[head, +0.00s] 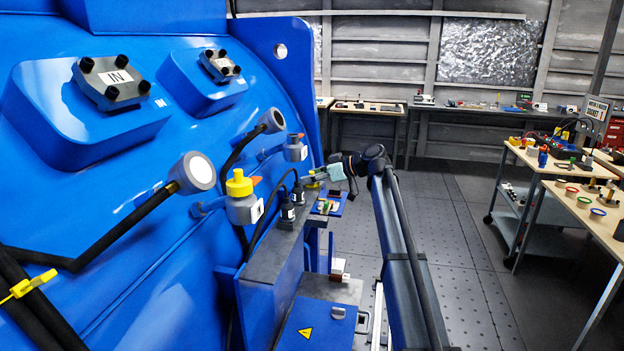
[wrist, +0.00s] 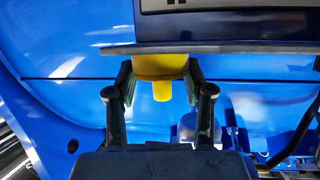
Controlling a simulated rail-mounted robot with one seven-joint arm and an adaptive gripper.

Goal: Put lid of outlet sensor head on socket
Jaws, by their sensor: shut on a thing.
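My gripper (wrist: 160,85) is shut on a yellow piece (wrist: 161,67) with a narrower round stub on its lower side in the wrist view. This may be the lid; its far part is hidden behind a grey edge. In the head view my gripper (head: 324,177) is small, beside the grey bench, with a bit of yellow at its tip. A grey sensor head with a yellow top (head: 239,184) stands on the blue housing. Another light grey sensor head (head: 295,151) with an orange top sits farther back. I cannot tell which one is the outlet's, or make out the socket.
A grey ledge (head: 254,258) with dark cylindrical fittings (head: 288,212) runs along the blue housing (head: 150,235). A dark panel (wrist: 230,27) and a grey edge (wrist: 245,47) lie close to the held piece. Tables with parts stand at right; the floor between is clear.

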